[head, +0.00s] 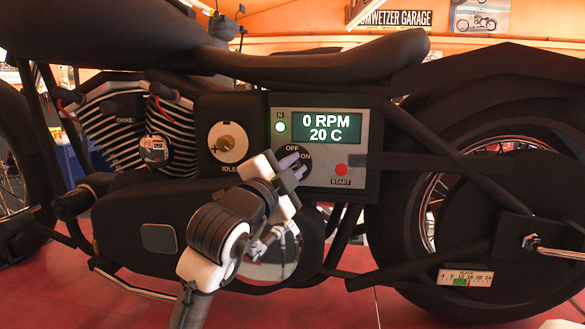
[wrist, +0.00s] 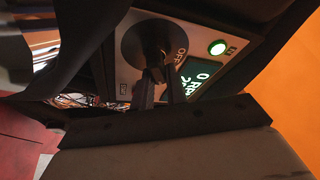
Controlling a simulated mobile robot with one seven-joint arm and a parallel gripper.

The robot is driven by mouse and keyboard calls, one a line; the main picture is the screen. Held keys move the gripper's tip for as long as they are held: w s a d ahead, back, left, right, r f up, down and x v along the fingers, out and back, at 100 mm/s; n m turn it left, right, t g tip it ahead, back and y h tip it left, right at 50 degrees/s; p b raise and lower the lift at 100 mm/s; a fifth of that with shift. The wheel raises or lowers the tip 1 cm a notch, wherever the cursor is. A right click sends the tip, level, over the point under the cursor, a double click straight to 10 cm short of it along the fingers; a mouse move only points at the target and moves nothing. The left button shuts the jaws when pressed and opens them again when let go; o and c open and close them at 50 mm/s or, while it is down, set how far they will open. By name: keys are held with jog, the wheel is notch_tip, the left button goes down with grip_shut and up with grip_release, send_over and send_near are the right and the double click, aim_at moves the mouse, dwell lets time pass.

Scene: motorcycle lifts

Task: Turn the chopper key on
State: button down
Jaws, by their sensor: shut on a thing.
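The chopper key is a dark round knob (wrist: 147,40) on the motorcycle's control panel (head: 358,125), with OFF and ON labels around it in the head view. My gripper (head: 294,165) is at this knob and covers part of it. In the wrist view the two dark fingers (wrist: 158,88) are shut on the knob's raised grip. The exact angle of the key is hard to tell because the fingers cover it. The panel's display (head: 326,127) is lit and reads 0 RPM and 20 C. A green light (head: 280,127) marked N is lit.
A red START button (head: 341,169) sits right of the key. A round IDLE dial (head: 228,142) is on the left, by the CHOKE cover (head: 123,120). The rear wheel (head: 490,190) stands at right, and the seat (head: 320,62) overhangs the panel.

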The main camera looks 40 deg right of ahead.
jog(key=c, duration=1.4)
grip_release()
jog(key=shift+a, duration=0.1)
jog(key=b+v, duration=0.4)
jog(key=v, duration=0.9)
jog(key=shift+s+a, duration=0.15)
jog(key=shift+a, duration=0.15)
